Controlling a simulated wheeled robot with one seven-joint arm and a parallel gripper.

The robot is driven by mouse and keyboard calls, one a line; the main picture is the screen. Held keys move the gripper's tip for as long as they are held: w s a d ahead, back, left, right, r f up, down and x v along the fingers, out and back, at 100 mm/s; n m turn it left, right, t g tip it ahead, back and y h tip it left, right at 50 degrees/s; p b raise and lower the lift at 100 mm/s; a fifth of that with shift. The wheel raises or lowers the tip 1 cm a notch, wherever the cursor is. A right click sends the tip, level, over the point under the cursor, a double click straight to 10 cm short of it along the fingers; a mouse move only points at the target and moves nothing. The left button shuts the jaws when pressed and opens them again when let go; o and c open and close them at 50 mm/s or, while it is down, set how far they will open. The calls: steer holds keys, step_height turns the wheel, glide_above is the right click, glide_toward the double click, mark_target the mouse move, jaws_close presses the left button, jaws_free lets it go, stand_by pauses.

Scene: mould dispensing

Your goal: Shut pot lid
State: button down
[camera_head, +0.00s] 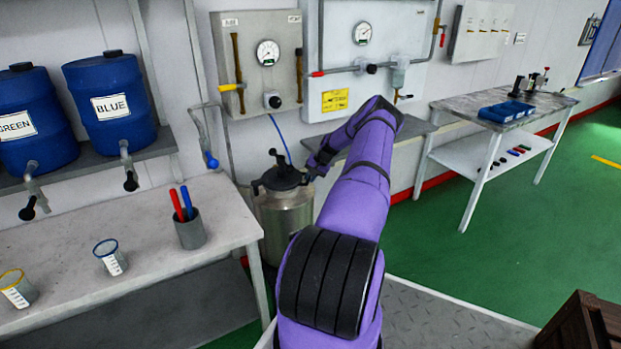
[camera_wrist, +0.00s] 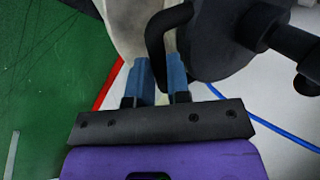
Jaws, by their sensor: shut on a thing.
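The steel pot (camera_head: 286,222) stands on the floor below the wall panels, just right of the workbench. Its black lid (camera_head: 280,178) is on top of the pot; I cannot tell whether it is fully seated. My gripper (camera_head: 314,170) is at the right side of the lid, partly hidden by my purple arm. In the wrist view, the blue fingers of my gripper (camera_wrist: 161,76) are shut on the black curved handle (camera_wrist: 155,42) of the lid (camera_wrist: 215,45). Part of the pale pot body (camera_wrist: 128,28) shows beside it.
A workbench (camera_head: 120,235) on the left holds a pen cup (camera_head: 190,232) and two beakers. Blue barrels (camera_head: 108,103) sit on a shelf above. A blue hose (camera_head: 280,138) hangs behind the pot.

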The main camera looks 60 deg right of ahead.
steer(key=shift+d, duration=0.1)
steer(key=c, duration=1.1)
jaws_free()
steer(key=shift+w+d, duration=0.1)
steer(key=shift+w, duration=0.05)
steer(key=v, duration=1)
steer(key=shift+s+r, duration=0.25)
steer(key=shift+r, duration=0.1)
